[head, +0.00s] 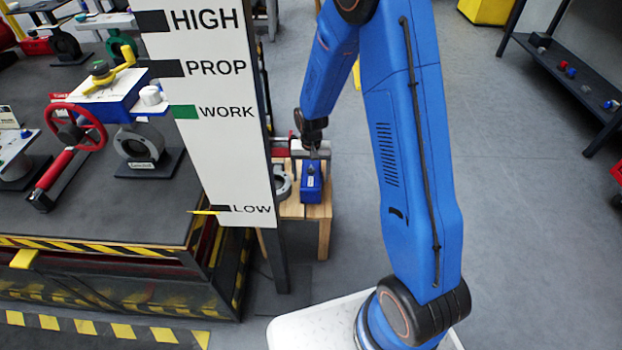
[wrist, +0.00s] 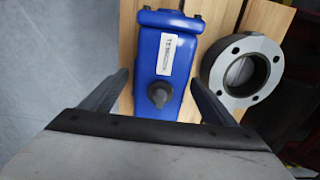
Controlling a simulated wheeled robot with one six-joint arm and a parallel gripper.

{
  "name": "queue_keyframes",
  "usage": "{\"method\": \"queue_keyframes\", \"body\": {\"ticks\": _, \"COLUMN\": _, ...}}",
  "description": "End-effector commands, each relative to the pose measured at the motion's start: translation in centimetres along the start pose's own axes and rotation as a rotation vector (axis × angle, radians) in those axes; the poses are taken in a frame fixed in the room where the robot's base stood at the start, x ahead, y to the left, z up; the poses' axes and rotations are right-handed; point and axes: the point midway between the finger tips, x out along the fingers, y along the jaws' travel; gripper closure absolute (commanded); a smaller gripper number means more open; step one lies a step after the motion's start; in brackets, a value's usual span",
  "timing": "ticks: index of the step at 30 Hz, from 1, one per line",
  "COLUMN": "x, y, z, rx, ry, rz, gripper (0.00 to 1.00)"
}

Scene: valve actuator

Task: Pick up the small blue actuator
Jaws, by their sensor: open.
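The small blue actuator (head: 311,182) sits on a low wooden stand (head: 318,212) beside the foot of the white sign in the head view. In the wrist view the blue actuator (wrist: 165,65) shows a white label and a dark round knob on top. My gripper (wrist: 160,100) is open, with one finger on each side of the actuator's near end. A gap shows on the left; on the right the finger is close to it, and I cannot tell whether it touches. In the head view my gripper (head: 312,145) is just above and behind the actuator.
A grey flanged ring (wrist: 243,65) lies on the stand right of the actuator in the wrist view. A tall white sign (head: 215,120) stands beside the stand. A dark workbench (head: 120,220) with valves is at left. Grey floor (head: 520,200) is open to the right.

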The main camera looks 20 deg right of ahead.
Motion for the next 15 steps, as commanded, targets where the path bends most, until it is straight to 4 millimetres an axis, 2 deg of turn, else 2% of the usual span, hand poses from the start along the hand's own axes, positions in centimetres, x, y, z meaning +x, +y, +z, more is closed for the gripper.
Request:
{"method": "queue_keyframes", "body": {"ticks": 5, "x": 2.0, "y": 0.0, "z": 0.0, "rx": 0.000, "ry": 0.000, "rz": 0.000, "gripper": 0.20}}
{"method": "queue_keyframes", "body": {"ticks": 12, "x": 2.3, "y": 0.0, "z": 0.0, "rx": 0.000, "ry": 0.001, "rz": -0.001, "gripper": 0.20}}
{"method": "queue_keyframes", "body": {"ticks": 13, "x": 2.3, "y": 0.0, "z": 0.0, "rx": 0.000, "ry": 0.001, "rz": -0.001, "gripper": 0.22}}
{"method": "queue_keyframes", "body": {"ticks": 15, "x": 2.3, "y": 0.0, "z": 0.0, "rx": 0.000, "ry": 0.001, "rz": -0.001, "gripper": 0.39}}
